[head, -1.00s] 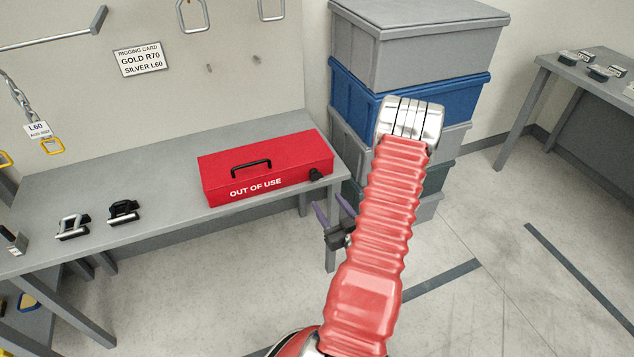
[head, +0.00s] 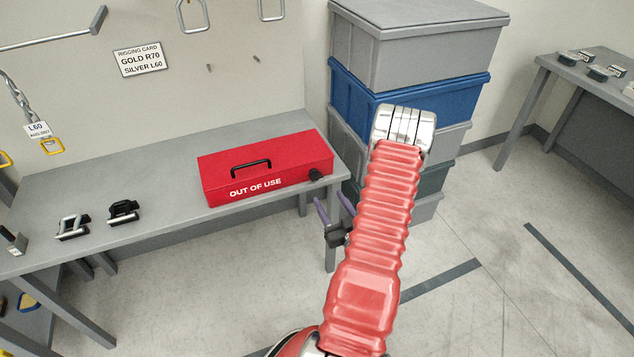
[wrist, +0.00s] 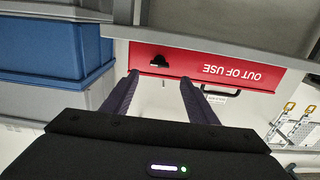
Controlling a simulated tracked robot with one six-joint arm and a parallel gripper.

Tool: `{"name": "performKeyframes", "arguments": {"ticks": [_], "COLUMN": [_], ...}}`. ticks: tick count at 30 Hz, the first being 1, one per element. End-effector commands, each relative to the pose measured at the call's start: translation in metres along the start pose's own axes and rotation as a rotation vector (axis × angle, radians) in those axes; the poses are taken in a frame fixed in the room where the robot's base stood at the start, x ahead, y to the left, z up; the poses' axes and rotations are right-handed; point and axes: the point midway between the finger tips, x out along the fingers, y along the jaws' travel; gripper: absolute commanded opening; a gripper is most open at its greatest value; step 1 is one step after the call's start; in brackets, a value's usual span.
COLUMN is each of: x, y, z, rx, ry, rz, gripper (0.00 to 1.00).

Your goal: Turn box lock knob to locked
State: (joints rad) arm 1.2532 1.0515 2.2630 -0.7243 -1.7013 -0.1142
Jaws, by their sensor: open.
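A closed red box (head: 262,167) marked OUT OF USE lies on the grey bench, with a black handle on its lid. The black lock knob (head: 315,174) sits at the right end of its front face. In the wrist view the red box (wrist: 215,66) appears upside down, and the knob (wrist: 159,61) shows just beyond and between my fingers. My gripper (head: 335,209) is open and empty in front of the bench's right end, below and apart from the knob. Its two purple fingers (wrist: 158,92) show in the wrist view.
The bench edge (head: 230,217) runs in front of the box. Stacked grey and blue crates (head: 400,85) stand close to the right of the bench, behind my arm. Two black and silver clamps (head: 123,211) lie left of the box.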

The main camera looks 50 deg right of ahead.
Motion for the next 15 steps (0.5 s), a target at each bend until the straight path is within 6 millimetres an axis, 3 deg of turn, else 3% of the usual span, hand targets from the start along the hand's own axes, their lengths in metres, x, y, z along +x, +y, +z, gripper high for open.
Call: {"name": "performKeyframes", "arguments": {"ticks": [15], "x": [0.081], "y": [-0.001], "z": [0.000], "rx": [-0.002], "ry": [0.001], "rz": [-0.003], "gripper": [0.53]}}
